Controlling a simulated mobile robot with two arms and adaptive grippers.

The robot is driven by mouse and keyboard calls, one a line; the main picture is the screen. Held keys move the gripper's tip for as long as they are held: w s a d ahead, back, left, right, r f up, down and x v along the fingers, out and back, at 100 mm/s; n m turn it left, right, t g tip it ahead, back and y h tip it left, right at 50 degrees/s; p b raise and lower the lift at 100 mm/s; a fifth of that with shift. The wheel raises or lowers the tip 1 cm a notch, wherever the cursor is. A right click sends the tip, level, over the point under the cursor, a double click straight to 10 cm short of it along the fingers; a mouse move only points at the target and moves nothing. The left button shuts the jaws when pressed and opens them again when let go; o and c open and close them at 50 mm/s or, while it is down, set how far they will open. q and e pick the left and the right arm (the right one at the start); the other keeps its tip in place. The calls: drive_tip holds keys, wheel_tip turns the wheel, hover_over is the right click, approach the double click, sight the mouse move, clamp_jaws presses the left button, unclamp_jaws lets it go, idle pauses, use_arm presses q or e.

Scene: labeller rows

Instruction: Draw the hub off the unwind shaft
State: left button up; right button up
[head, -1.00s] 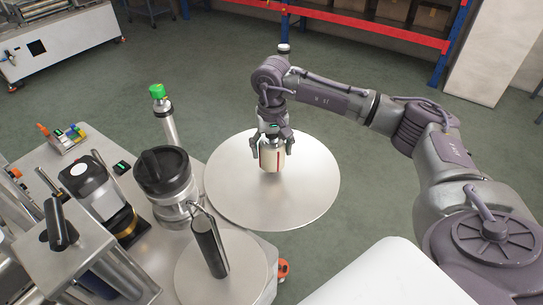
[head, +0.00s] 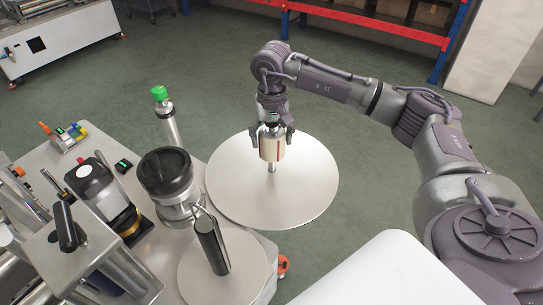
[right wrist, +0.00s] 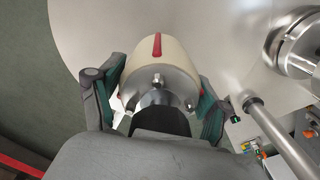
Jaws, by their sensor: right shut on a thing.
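The hub (head: 272,149) is a cream cylinder with a red stripe and a metal end; it also shows in the right wrist view (right wrist: 157,62). My right gripper (head: 272,138) is shut on it, with one finger on each side, and holds it from above. The unwind shaft (head: 272,168) shows as a short metal stub below the hub, at the middle of a large round plate (head: 305,190). The hub stands above the plate with a gap. I cannot tell whether the shaft's top is still inside the hub. My left gripper is out of view.
Left of the plate stands the labeller with a black-capped cylinder (head: 165,172), a post with a green top (head: 159,93) and a dark-sleeved roller (head: 212,245) on a second disc. A red and blue rack (head: 390,25) is at the back. Floor is clear right of the plate.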

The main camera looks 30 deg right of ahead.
drive_tip(key=shift+r+p, duration=0.7)
drive_tip(key=shift+r, duration=0.8)
